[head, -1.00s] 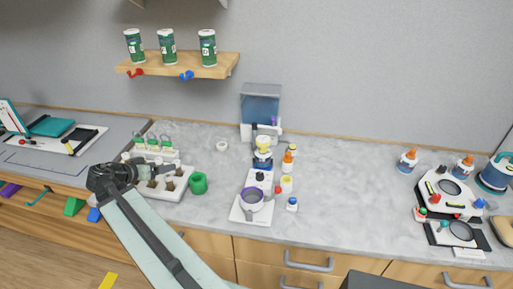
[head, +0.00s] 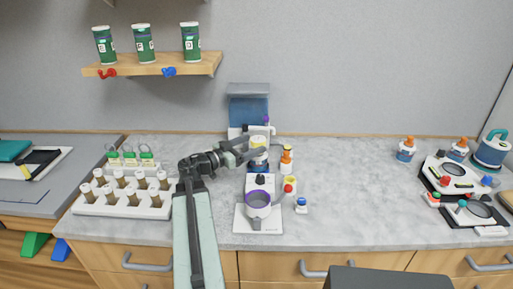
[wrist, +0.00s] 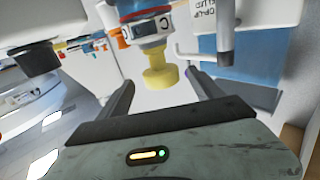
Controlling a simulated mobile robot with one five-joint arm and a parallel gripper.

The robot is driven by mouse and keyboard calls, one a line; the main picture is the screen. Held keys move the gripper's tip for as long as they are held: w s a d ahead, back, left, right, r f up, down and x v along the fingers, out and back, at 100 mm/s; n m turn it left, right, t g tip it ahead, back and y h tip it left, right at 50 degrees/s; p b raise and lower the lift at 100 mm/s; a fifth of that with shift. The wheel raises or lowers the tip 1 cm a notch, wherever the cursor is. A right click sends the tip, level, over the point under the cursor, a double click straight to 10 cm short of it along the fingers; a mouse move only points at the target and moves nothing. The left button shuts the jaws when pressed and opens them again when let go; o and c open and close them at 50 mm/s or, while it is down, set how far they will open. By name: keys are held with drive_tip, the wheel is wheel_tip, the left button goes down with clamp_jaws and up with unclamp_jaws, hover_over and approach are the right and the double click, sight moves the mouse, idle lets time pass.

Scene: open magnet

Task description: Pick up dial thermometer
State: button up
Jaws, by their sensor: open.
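I cannot tell for sure which item is the dial thermometer. My gripper (head: 250,147) is open beside a yellow-topped item (head: 258,143) at the back middle of the counter. In the wrist view the yellow knob (wrist: 159,72) of this item shows between the tips of my open gripper (wrist: 162,80), and a blue and red body with a "C" label (wrist: 147,30) joins it. The picture does not show whether the fingers touch it.
A white stand with a purple ring (head: 258,203) is in front. A white rack of brown-filled vials (head: 125,205) is at left. A blue-panelled stand (head: 248,110) is behind. The counter right of middle is clear.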

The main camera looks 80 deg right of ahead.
drive_tip(key=x, duration=0.7)
drive_tip(key=shift+d, duration=0.2)
drive_tip(key=shift+f, duration=0.15)
clamp_jaws()
wheel_tip(320, 180, up, 10)
drive_tip(key=p, duration=1)
